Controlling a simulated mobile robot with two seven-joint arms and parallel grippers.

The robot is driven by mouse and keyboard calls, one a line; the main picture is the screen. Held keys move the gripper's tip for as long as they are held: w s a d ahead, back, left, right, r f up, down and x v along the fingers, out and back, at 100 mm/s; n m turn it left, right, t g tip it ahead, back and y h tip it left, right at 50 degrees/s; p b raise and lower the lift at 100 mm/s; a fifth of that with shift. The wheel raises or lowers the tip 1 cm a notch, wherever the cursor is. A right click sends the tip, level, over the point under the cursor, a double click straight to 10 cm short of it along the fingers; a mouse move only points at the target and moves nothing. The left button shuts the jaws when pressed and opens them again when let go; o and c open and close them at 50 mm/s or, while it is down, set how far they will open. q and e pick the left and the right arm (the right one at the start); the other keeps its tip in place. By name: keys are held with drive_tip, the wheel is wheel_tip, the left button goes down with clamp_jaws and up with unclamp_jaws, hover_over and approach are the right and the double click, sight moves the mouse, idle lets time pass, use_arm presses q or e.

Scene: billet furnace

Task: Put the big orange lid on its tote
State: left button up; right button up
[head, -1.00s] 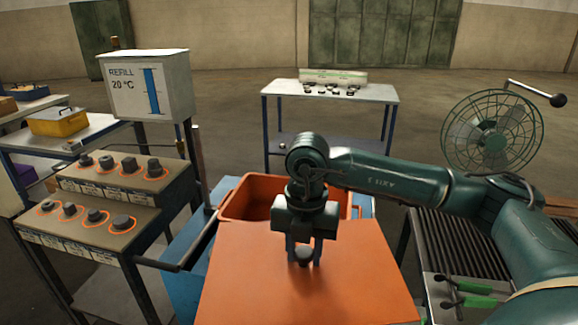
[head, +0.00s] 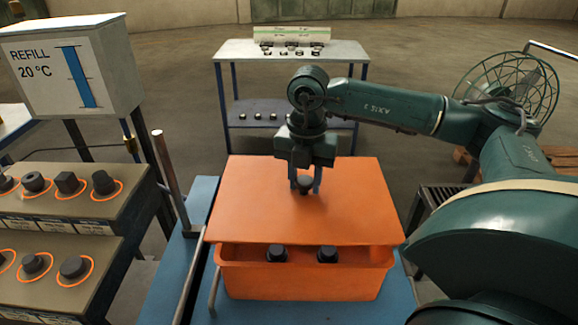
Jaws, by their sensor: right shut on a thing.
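The big orange lid (head: 260,205) is a flat sheet lying roughly level over the orange tote (head: 305,283). My right gripper (head: 305,186) points down and is shut on the small dark knob at the lid's middle. The lid hides the far part of the tote. The tote's front wall and a strip of its inside show below the lid's near edge, with two dark pieces (head: 277,253) (head: 328,254) in that strip. I cannot tell whether the lid touches the tote's rim. My left gripper is out of view.
The tote stands on a blue surface (head: 165,290) with a metal rail on its left. Stepped racks of dark knobs (head: 75,225) and a REFILL sign box (head: 70,65) are at the left. A table (head: 345,50) stands behind, a caged fan (head: 515,85) at the right.

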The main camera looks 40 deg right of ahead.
sight(306, 192)
drive_tip(key=shift+s+f+b, duration=0.25)
drive_tip(key=shift+f+b, duration=0.4)
drive_tip(key=shift+f, duration=0.2)
drive_tip(key=shift+f+b, duration=0.3)
drive_tip(key=shift+f, duration=0.1)
wheel_tip(306, 192, down, 2)
drive_tip(key=shift+f+b, duration=0.1)
drive_tip(key=shift+b, duration=0.65)
drive_tip(key=shift+w+f, duration=0.1)
drive_tip(key=shift+f, duration=0.2)
use_arm(q)
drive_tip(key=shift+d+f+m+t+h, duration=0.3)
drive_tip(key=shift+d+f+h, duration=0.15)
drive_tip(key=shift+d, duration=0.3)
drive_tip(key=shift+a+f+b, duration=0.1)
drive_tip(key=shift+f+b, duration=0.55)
drive_tip(key=shift+b, duration=0.15)
use_arm(e)
drive_tip(key=shift+f, duration=0.75)
drive_tip(key=o, duration=1.2)
